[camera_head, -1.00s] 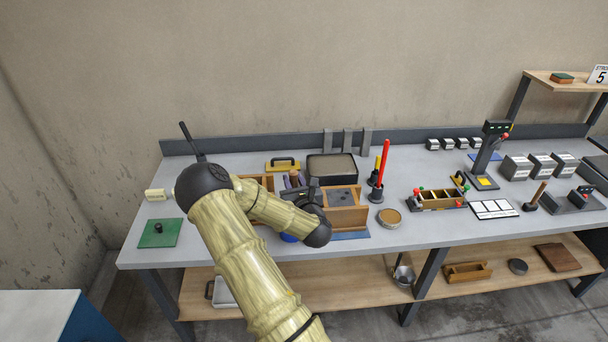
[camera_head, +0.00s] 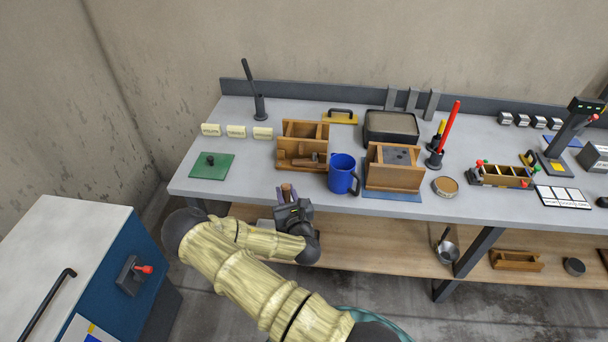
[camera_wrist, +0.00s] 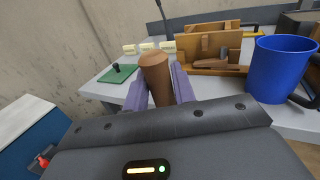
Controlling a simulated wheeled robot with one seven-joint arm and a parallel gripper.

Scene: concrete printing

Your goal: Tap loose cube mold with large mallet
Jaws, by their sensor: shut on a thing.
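My gripper (camera_head: 286,200) is in front of the bench's front edge, left of the blue mug. Its purple fingers (camera_wrist: 160,88) are shut on a brown wooden handle (camera_wrist: 156,72), which stands up between them and also shows in the head view (camera_head: 287,188). I take this as the large mallet; its head is hidden. A wooden box mold (camera_head: 394,178) with a dark grey dotted top sits on a blue mat (camera_head: 391,196) on the bench, right of the mug and apart from my gripper. I cannot tell whether it is the loose cube mold.
A blue mug (camera_head: 342,174) stands near the front edge. A wooden rack (camera_head: 289,152) with a smaller wooden tool is behind my gripper. A green plate (camera_head: 211,166) lies left. A multi-compartment mold (camera_head: 501,176) stands right. A blue cabinet (camera_head: 121,262) is at lower left.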

